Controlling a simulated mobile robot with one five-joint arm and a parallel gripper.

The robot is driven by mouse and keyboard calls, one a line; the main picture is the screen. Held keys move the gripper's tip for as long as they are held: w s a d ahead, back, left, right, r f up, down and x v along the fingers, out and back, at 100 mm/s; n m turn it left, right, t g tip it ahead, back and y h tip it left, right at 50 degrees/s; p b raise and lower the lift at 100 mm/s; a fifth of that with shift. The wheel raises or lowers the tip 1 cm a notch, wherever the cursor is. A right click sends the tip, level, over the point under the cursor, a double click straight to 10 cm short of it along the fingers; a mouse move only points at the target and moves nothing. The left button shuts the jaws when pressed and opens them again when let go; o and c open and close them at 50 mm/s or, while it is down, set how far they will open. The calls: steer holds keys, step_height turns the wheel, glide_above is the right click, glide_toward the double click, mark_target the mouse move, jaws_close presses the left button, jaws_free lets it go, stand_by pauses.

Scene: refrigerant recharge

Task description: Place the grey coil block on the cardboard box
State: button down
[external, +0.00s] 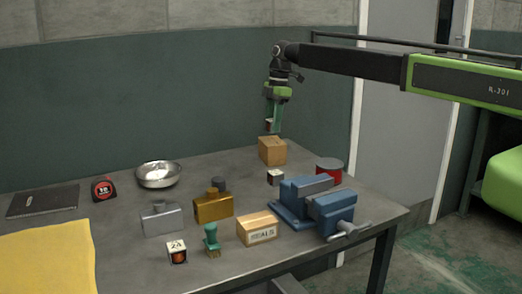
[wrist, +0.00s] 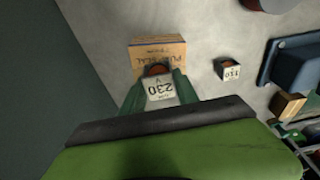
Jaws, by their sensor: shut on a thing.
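My gripper (external: 271,121) points down, shut on a small block (external: 269,126). In the wrist view the block (wrist: 159,89) shows a pale label reading 230 V and a reddish-brown round part, between the green fingers (wrist: 158,95). A cardboard box (external: 272,152) stands at the table's far edge; it also shows in the wrist view (wrist: 158,46), just beyond the block, with upside-down print. In the external view the block hangs just above the box, with a small gap. The wrist view does not settle whether it is directly over it.
A similar cube (external: 274,178), marked 110 in the wrist view (wrist: 229,71), stands near the box. A metal bowl (external: 158,174) and tape measure (external: 103,188) lie left.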

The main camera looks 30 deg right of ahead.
mark_target(271, 141)
step_height(271, 141, down, 4)
steer(key=b, duration=0.2)
steer(key=shift+r+b, duration=0.15)
steer(key=shift+b, duration=0.2)
steer(key=shift+r, duration=0.2)
steer(key=shift+f, duration=0.2)
steer(key=c, duration=0.9)
jaws_free()
steer(key=r+p, duration=0.4)
steer(key=d+r+p, duration=0.1)
steer(key=r+p, duration=0.7)
steer(key=shift+d+r, duration=0.25)
steer(key=shift+d, duration=0.15)
steer(key=shift+f, duration=0.1)
